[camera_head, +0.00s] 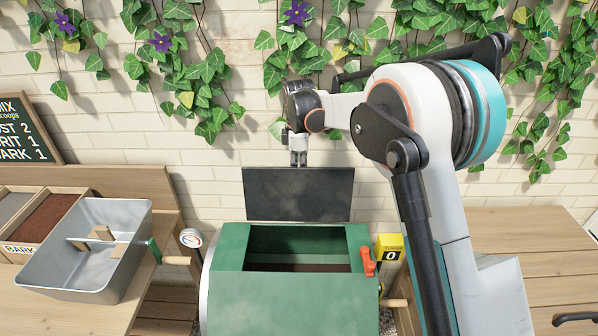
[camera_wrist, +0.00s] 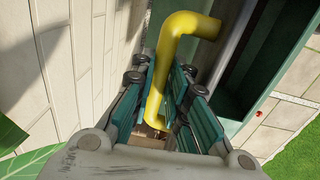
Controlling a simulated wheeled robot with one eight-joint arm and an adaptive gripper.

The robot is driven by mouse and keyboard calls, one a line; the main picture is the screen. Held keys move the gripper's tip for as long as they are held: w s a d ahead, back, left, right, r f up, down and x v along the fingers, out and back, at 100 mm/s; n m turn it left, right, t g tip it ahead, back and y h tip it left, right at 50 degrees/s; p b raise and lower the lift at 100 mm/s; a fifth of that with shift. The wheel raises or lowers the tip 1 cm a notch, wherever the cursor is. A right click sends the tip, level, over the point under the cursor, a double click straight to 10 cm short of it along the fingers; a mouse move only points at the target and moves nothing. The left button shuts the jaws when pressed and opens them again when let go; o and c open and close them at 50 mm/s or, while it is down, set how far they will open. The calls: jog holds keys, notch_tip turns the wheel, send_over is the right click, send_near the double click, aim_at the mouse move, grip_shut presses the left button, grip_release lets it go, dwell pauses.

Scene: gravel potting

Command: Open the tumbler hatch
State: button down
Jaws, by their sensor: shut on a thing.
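The green tumbler (camera_head: 290,308) stands in the middle of the head view. Its dark grey hatch lid (camera_head: 298,195) stands upright at the back of the top opening. The opening is uncovered, with dark brown material (camera_head: 297,267) low inside. My gripper (camera_head: 298,160) is at the lid's top edge; its fingertips are partly hidden there. In the wrist view, the teal fingers of my gripper (camera_wrist: 163,108) are shut on a bent yellow handle (camera_wrist: 160,70). The tumbler's green opening (camera_wrist: 235,105) shows to the right of the handle.
A red latch (camera_head: 368,262) and a yellow counter (camera_head: 390,247) reading 0 are at the tumbler's right. A round gauge (camera_head: 190,238) is at its left. A grey metal bin (camera_head: 85,284) stands on the left bench. The brick wall (camera_head: 200,190) is close behind the lid.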

jog(key=shift+w+d+f, duration=0.1)
jog(key=shift+w+f, duration=0.6)
jog(key=shift+w, duration=0.15)
jog(key=c, duration=1.5)
grip_release()
jog(key=shift+c, duration=0.2)
jog(key=shift+w+f, duration=0.15)
jog(key=shift+w, duration=0.05)
jog(key=shift+o, duration=0.3)
jog(key=r, duration=0.5)
jog(key=shift+w+r, duration=0.1)
jog(key=shift+w, duration=0.3)
jog(key=r, duration=0.2)
jog(key=s+r, duration=0.1)
jog(key=r, duration=0.2)
jog(key=s+r, duration=0.1)
jog(key=r, duration=0.2)
jog(key=shift+s+r, duration=0.1)
jog(key=shift+r, duration=0.1)
jog(key=shift+c, duration=0.3)
jog(key=shift+r, duration=0.1)
